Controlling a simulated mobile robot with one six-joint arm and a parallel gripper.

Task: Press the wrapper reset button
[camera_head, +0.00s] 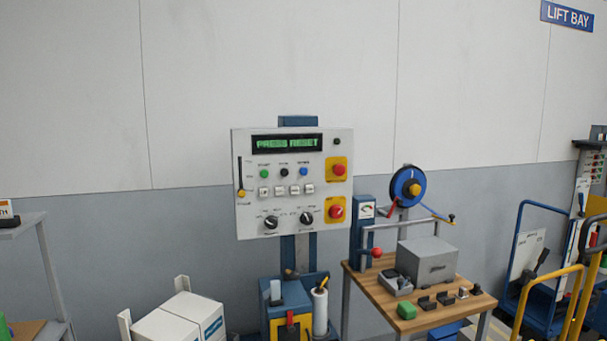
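A light grey control panel (252,215) stands upright on a blue post in the middle of the view. Its display (287,144) reads "PRESS RESET" in green letters. Below the display is a row of small round buttons: a green button (264,173), a black button (284,172) and a blue button (304,171). Their labels are too small to read, so I cannot tell which is reset. Two red mushroom buttons on yellow plates, an upper one (339,170) and a lower one (336,211), are at the panel's right. My gripper is not in view.
Right of the panel, a wooden-topped table (434,314) holds a grey box (428,260), a blue reel (408,187) and small parts. White boxes (180,322) stand at lower left. Blue and yellow carts (545,300) stand at right. The space directly before the panel face looks clear.

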